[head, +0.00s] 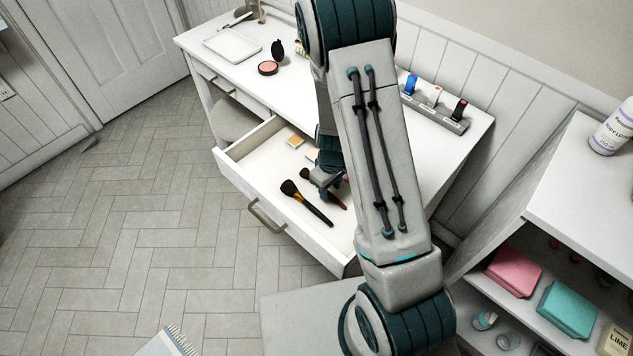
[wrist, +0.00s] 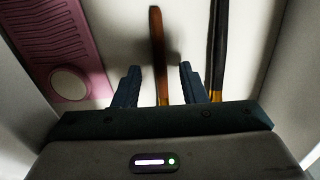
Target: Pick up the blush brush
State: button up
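Two makeup brushes lie in the open drawer (head: 240,168). The nearer brush (head: 313,207) has dark bristles and a dark handle with a gold-brown band. The other brush (head: 338,200) lies just behind it, partly hidden by my gripper (head: 326,184). I cannot tell for sure which is the blush brush. In the wrist view my gripper (wrist: 156,84) is open, with a brown brush handle (wrist: 157,40) running between its fingers and clear space on both sides. A second, darker handle (wrist: 217,45) lies right of the right finger.
A pink ridged object (wrist: 60,45) with a pale disc lies left of my fingers. Drawer walls stand close on both sides. A small tan item (head: 295,141) lies farther back in the drawer. On the tabletop are an open compact (head: 268,68) and a lipstick holder (head: 436,112).

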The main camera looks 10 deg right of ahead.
jog(key=shift+f, duration=0.7)
grip_shut()
jog(key=shift+r, duration=0.1)
